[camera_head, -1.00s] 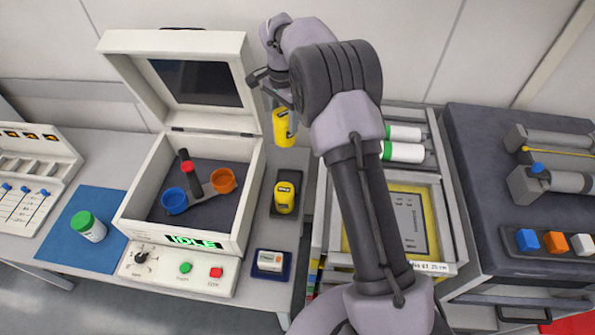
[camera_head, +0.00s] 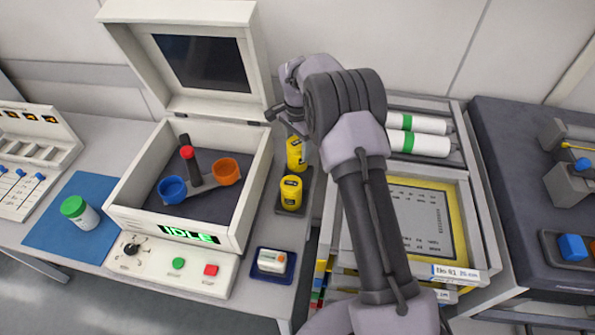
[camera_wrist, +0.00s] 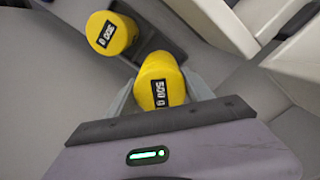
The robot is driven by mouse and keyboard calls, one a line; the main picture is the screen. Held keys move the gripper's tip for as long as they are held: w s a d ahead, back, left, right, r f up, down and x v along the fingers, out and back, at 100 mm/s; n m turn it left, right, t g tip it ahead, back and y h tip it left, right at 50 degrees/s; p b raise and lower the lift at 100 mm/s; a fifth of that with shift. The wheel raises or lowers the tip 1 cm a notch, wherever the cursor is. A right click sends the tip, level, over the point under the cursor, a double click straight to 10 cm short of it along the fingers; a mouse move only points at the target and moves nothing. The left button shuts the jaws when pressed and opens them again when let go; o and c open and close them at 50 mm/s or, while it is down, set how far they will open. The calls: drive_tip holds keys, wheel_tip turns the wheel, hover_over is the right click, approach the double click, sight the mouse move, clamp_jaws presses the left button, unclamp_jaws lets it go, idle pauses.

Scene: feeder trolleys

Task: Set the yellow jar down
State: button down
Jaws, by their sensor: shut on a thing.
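My gripper (camera_head: 294,130) is shut on a yellow jar (camera_head: 296,155), which is upright or nearly so. In the wrist view this jar (camera_wrist: 162,82) sits between the two fingers (camera_wrist: 163,95), its black label facing up. A second yellow jar (camera_head: 290,193) stands at the front of a small dark tray (camera_head: 307,184); it also shows in the wrist view (camera_wrist: 110,33). The held jar is just behind the second one, at the tray's back end. Its base is hidden, so I cannot tell whether it touches the tray.
An open white case (camera_head: 255,180) with blue (camera_head: 172,190) and orange (camera_head: 227,171) cups stands close on the left. Stacked trays (camera_head: 462,225) and green-banded white rolls (camera_head: 418,143) are on the right.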

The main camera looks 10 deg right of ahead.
sight(297, 161)
wheel_tip(297, 161, down, 7)
drive_tip(key=shift+r+b, duration=0.2)
drive_tip(key=shift+b, duration=0.65)
drive_tip(key=shift+f, duration=0.2)
drive_tip(key=shift+c, duration=2.1)
unclamp_jaws()
drive_tip(key=shift+r, duration=0.1)
